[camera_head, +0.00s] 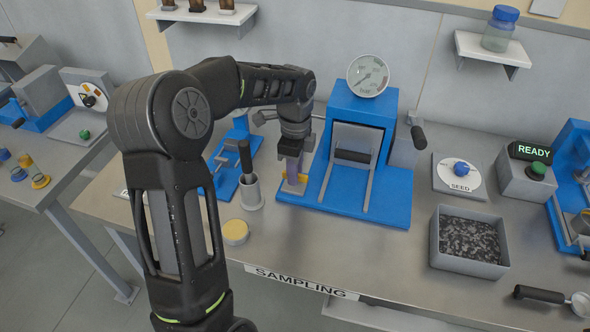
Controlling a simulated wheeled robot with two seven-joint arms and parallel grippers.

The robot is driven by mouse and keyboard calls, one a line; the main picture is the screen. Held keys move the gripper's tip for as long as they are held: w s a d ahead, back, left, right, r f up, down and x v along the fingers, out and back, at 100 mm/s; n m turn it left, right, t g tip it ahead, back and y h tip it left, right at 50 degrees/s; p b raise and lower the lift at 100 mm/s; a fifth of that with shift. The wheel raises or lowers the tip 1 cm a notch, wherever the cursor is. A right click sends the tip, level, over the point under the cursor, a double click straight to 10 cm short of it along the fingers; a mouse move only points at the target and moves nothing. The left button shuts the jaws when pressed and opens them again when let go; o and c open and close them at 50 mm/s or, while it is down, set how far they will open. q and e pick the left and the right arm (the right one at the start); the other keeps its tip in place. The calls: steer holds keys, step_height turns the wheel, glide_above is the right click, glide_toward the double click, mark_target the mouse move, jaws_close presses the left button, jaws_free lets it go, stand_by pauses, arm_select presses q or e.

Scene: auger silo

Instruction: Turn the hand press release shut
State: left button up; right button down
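The hand press is a blue block (359,105) on a blue base plate (335,199), with a round dial gauge (368,76) on top. A grey frame with a dark crossbar (352,156) stands at its front, and a black-gripped lever (418,136) is on its right side. A small yellow part (301,179), which may be the release, shows at the left end of the base plate. My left gripper (293,174) points down right at this part and hides much of it. I cannot tell whether its fingers touch or hold it. My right gripper is not in view.
A grey cup with a black-handled tool (249,190) and a yellow-topped tin (235,232) stand left of the press. A SEED dial (461,169), a READY box (525,175) and a bin of dark grains (468,240) are to the right. The bench front centre is clear.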

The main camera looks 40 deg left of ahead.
arm_select(q)
steer(key=shift+o, duration=0.4)
step_height(320, 180, up, 8)
steer(key=shift+f+b, duration=0.1)
steer(key=shift+b, duration=0.4)
stand_by(0.3)
